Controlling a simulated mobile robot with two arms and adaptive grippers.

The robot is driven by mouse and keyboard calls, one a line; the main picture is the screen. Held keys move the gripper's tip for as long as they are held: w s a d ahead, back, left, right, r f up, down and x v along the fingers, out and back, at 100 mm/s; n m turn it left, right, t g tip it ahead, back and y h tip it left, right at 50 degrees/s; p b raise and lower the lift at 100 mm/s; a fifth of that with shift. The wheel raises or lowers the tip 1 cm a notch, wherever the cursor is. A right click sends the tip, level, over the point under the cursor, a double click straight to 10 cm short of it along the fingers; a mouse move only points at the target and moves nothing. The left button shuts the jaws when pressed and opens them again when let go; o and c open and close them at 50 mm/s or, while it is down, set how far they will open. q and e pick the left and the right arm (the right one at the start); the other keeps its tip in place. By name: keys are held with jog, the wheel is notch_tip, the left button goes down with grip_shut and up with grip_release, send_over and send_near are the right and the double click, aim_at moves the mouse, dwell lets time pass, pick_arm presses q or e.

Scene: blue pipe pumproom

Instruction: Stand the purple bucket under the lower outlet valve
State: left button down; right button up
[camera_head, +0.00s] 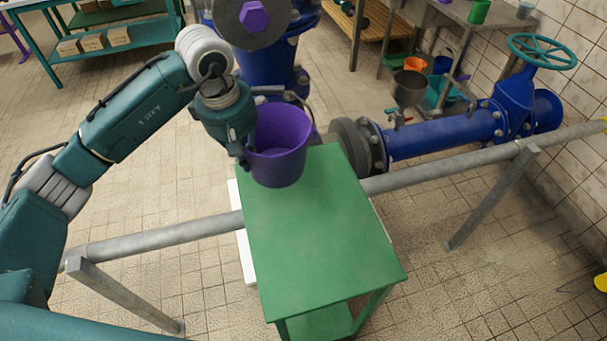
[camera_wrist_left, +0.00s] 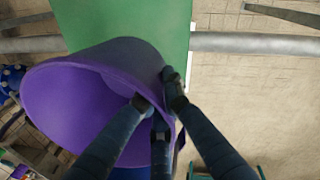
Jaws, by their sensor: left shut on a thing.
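The purple bucket (camera_head: 282,158) is upright at the far end of the green table (camera_head: 315,235) in the head view. I cannot tell whether its base touches the tabletop. My left gripper (camera_head: 246,160) is shut on the left side of its rim. In the left wrist view, the fingers (camera_wrist_left: 160,96) straddle the rim of the bucket (camera_wrist_left: 65,105), over the green tabletop (camera_wrist_left: 150,22). A small tap (camera_head: 396,116) sits by the blue horizontal pipe. Metal fittings (camera_head: 272,92) show just behind the bucket, partly hidden, so I cannot tell which is the lower outlet valve. My right gripper is out of view.
A grey rail (camera_head: 430,166) runs across behind the table, with slanted legs (camera_head: 490,200). A blue pipe (camera_head: 440,135) with a teal handwheel (camera_head: 541,51) lies to the right. A grey bucket (camera_head: 408,88) stands at the back. The table's near part is clear.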

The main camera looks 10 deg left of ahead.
pick_arm(q)
jog(key=w+n, duration=0.2)
jog(key=w, duration=0.1)
jog(key=shift+d+f+n, duration=0.1)
jog(key=shift+f+n, duration=0.25)
jog(key=shift+n, duration=0.05)
jog(key=f+p, duration=0.1)
jog(key=f, duration=0.1)
jog(key=f+p, duration=0.1)
jog(key=f, duration=0.2)
jog(key=shift+a+f, duration=0.2)
jog(key=shift+f, duration=0.65)
notch_tip(320, 180, down, 3)
jog(key=shift+f+p, duration=0.1)
jog(key=shift+p, duration=0.65)
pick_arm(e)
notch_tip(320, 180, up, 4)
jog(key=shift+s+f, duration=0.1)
pick_arm(q)
jog(key=shift+f, duration=0.1)
jog(key=shift+f+b, duration=0.15)
jog(key=shift+b, duration=0.15)
jog(key=c, duration=1.9)
grip_release()
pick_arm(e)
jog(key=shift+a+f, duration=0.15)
